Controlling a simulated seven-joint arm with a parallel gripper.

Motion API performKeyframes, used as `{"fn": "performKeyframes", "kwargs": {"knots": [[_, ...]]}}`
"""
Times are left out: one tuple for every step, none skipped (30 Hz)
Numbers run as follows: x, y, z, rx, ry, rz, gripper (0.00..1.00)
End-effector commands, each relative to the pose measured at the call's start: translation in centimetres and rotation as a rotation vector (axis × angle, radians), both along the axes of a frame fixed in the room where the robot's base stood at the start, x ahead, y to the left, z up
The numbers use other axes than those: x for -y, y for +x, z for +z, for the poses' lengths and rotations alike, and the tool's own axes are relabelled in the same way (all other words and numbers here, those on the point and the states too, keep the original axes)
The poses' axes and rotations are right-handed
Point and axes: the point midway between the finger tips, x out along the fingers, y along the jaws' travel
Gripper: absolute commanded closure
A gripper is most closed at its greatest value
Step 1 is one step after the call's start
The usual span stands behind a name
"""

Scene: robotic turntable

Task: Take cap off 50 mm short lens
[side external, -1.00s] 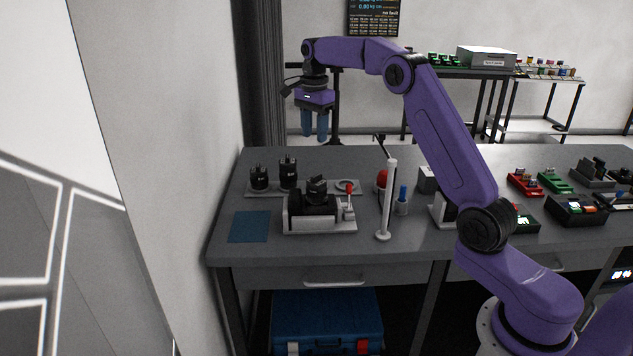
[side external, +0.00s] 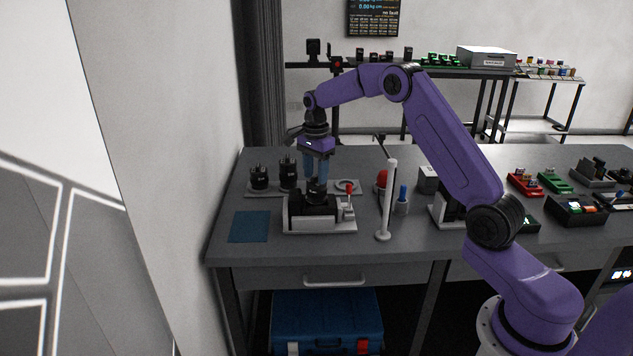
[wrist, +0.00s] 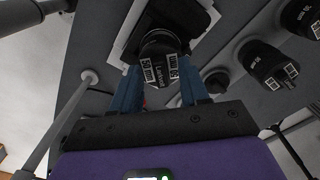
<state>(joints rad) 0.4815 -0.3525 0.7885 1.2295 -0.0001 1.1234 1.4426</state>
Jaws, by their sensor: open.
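A black round lens or cap piece (side external: 318,190) sits upright in the white-framed black fixture (side external: 300,224) on the grey bench. Two more black lenses, a left one (side external: 259,178) and a right one (side external: 288,173), stand upright on a tray.
A white post (side external: 387,205) stands right of the fixture, near a red-topped lever (side external: 349,188) and a blue-topped piece (side external: 403,195). A blue mat (side external: 249,226) lies clear at the left.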

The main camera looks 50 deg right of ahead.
Motion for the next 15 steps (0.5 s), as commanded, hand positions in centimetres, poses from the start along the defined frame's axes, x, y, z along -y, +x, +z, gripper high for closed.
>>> {"fn": "performKeyframes", "kwargs": {"knots": [[-0.04,-0.01,-0.22,0.0,0.0,0.001,0.55],[-0.05,-0.01,-0.28,0.0,0.0,0.001,0.55],[-0.06,-0.01,-0.3,0.0,0.0,0.001,0.55],[-0.06,0.0,-0.3,0.0,0.0,0.001,0.55],[-0.06,0.0,-0.3,0.0,0.0,0.001,0.55],[-0.06,0.0,-0.29,0.0,0.0,0.001,0.55],[-0.05,0.0,-0.28,0.0,0.0,0.001,0.55],[-0.05,0.0,-0.28,0.0,0.0,0.001,0.55],[-0.05,0.0,-0.27,0.0,0.0,0.001,0.68],[-0.04,0.0,-0.27,0.0,0.0,0.001,0.78],[-0.04,0.0,-0.27,0.0,0.0,0.001,0.88],[-0.04,0.0,-0.27,0.0,0.0,0.001,1.0],[-0.04,0.0,-0.26,0.0,0.0,0.001,1.0],[-0.04,-0.01,-0.26,0.0,0.0,0.001,1.0],[-0.04,0.0,-0.26,0.0,0.0,0.001,1.0]]}}
